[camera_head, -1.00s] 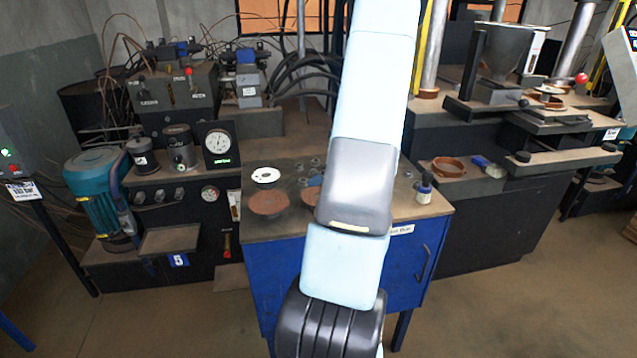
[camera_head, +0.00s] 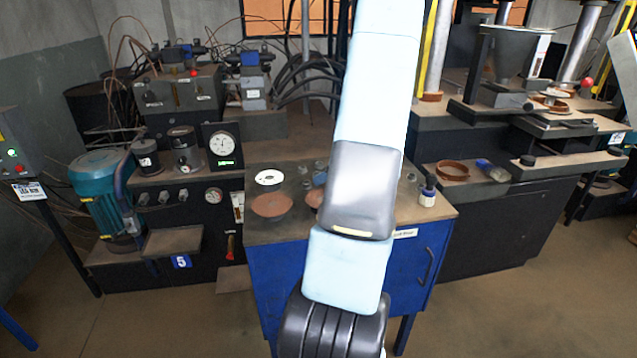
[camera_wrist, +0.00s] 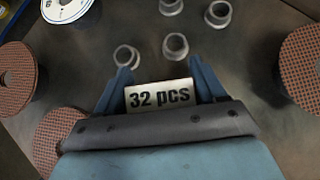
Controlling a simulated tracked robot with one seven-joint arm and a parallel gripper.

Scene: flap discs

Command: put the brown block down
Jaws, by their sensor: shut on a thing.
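My gripper (camera_wrist: 159,76) shows in the wrist view with its two blue fingers on either side of a block with a pale face marked "32 pcs" (camera_wrist: 160,97). It is shut on this block. Only the labelled face shows, so I cannot see brown on it. A grey tabletop (camera_wrist: 235,70) lies beyond the fingers; I cannot tell whether the block touches it. In the head view my arm hides the gripper and the block, above the brown-topped blue workbench (camera_head: 285,232).
Several metal rings (camera_wrist: 175,46) lie just beyond the fingers. Brown discs stand at the right (camera_wrist: 303,68), left (camera_wrist: 18,78) and lower left (camera_wrist: 55,135), and a white-topped disc (camera_wrist: 66,8) at upper left. A small bottle (camera_head: 428,192) stands near the bench's right edge.

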